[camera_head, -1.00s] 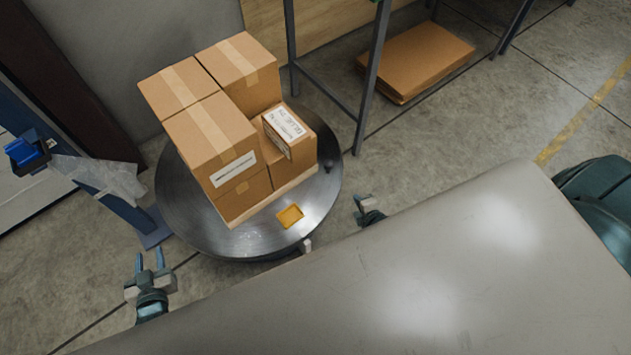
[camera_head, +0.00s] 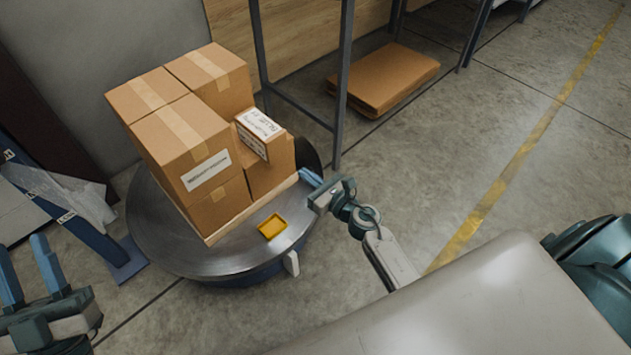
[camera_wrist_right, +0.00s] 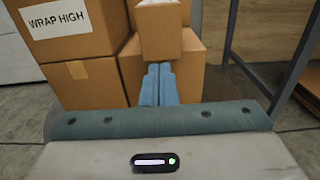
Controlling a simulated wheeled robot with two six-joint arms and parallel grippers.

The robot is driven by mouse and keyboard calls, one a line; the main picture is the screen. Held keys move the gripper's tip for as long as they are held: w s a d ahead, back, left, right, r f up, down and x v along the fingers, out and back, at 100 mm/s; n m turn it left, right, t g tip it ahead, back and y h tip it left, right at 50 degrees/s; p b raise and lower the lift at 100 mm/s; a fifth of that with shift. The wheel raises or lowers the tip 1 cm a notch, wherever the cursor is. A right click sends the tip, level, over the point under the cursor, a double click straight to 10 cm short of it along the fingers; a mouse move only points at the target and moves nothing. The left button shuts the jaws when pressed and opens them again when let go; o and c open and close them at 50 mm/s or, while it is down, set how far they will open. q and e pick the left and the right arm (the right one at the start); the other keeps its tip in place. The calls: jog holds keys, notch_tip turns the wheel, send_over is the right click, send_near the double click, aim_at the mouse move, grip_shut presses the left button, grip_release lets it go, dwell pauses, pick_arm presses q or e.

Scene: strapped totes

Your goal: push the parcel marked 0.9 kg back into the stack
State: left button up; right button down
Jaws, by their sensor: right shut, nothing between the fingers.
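A small brown parcel with white printed labels (camera_head: 262,135) sits on a lower carton at the right of the stack. I cannot read a 0.9 kg mark on it. In the right wrist view a small box (camera_wrist_right: 161,32) sticks out towards me above a larger carton (camera_wrist_right: 188,72). My right gripper (camera_head: 308,177) is shut and empty, just right of the stack; its blue fingers (camera_wrist_right: 158,72) point at the cartons, and contact is unclear. My left gripper (camera_head: 22,245) is open and empty at the lower left, away from the stack.
The stack stands on a pallet on a round metal turntable (camera_head: 165,245), with a yellow tray (camera_head: 272,227) near its front. A grey rack post (camera_head: 345,80) rises behind right. A blue post and clear film are at left. Floor at right is clear.

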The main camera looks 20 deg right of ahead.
aim_at(278, 153)
jog(key=x, duration=0.7)
jog(key=shift+w+a+f, duration=0.1)
jog(key=shift+w, duration=0.25)
jog(key=shift+w+a, duration=0.2)
jog(key=shift+w, duration=0.3)
